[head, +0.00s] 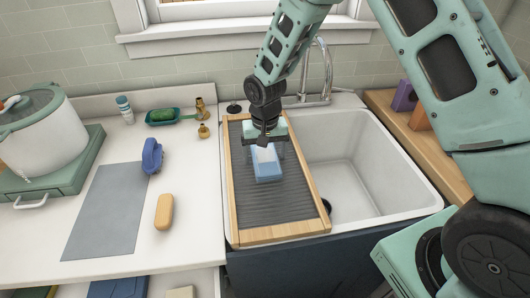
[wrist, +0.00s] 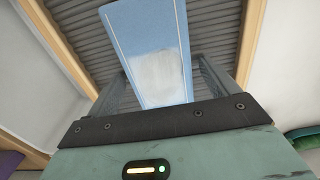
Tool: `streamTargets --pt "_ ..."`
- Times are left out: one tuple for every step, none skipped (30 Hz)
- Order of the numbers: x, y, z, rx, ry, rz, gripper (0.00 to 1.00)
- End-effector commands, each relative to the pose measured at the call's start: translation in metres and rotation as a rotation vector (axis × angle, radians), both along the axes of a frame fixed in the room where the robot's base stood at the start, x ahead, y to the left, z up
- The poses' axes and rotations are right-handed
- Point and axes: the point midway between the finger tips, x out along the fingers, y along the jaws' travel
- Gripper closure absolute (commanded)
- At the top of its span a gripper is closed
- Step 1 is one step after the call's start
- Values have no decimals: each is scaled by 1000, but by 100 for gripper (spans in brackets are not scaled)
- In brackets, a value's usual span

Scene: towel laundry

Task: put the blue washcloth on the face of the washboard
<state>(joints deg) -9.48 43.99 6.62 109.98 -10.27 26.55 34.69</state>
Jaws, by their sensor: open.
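The blue washcloth (head: 268,172) lies on the dark ribbed face of the washboard (head: 270,207), in its upper middle part. It also shows in the wrist view (wrist: 155,37), where it spans the space between my fingers and has a pale patch. The washboard has a light wooden frame and rests across the left part of the sink; its ribs show in the wrist view (wrist: 215,30). My gripper (head: 264,153) is over the near-upper end of the cloth, pointing down, with its jaws open. It partly hides the cloth's far end.
The white sink basin (head: 372,165) is open to the right, with a faucet (head: 328,75) behind it.

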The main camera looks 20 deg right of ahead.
Motion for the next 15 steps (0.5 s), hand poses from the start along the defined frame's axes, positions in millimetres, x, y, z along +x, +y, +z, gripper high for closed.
streamTargets --pt "0 0 1 0 0 0 13" --pt "0 0 2 0 0 0 13" --pt "0 0 4 0 0 0 13" --pt "0 0 6 0 -1 0 13" --pt "1 0 7 1 -2 0 13" --pt "1 0 11 1 -2 -1 13" --pt "1 0 15 0 -4 -1 13" --pt "1 0 20 1 -4 -1 13" --pt "1 0 27 1 -5 0 13" --pt "1 0 33 1 -6 0 13" --pt "2 0 39 1 -6 0 13" --pt "1 0 48 1 -6 -1 13" --pt "1 0 55 2 -7 -2 13" --pt "1 0 62 1 -6 -1 13" --pt "1 0 70 1 -6 0 13"
